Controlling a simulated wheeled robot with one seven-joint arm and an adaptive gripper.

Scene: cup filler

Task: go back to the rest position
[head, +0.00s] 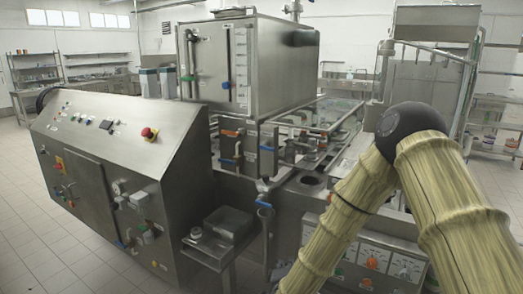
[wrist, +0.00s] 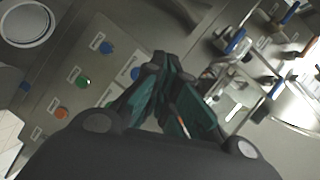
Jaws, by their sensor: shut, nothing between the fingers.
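My gripper (wrist: 158,62) shows in the wrist view with its dark green fingers drawn together at the tips. It is shut and nothing shows between the fingers. Beyond it is a metal panel with labelled buttons, among them a green button (wrist: 83,82), an orange button (wrist: 62,113) and a blue button (wrist: 106,47). I cannot tell how far the fingertips are from the panel. In the head view my bent arm (head: 410,150) fills the right side, and the gripper itself does not show there.
A sloped control console (head: 110,130) with a red stop button (head: 149,133) stands at the left. A steel tank (head: 270,60) rises behind the middle. A small metal stand (head: 225,228) is at the front. Tiled floor (head: 35,235) is clear at far left.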

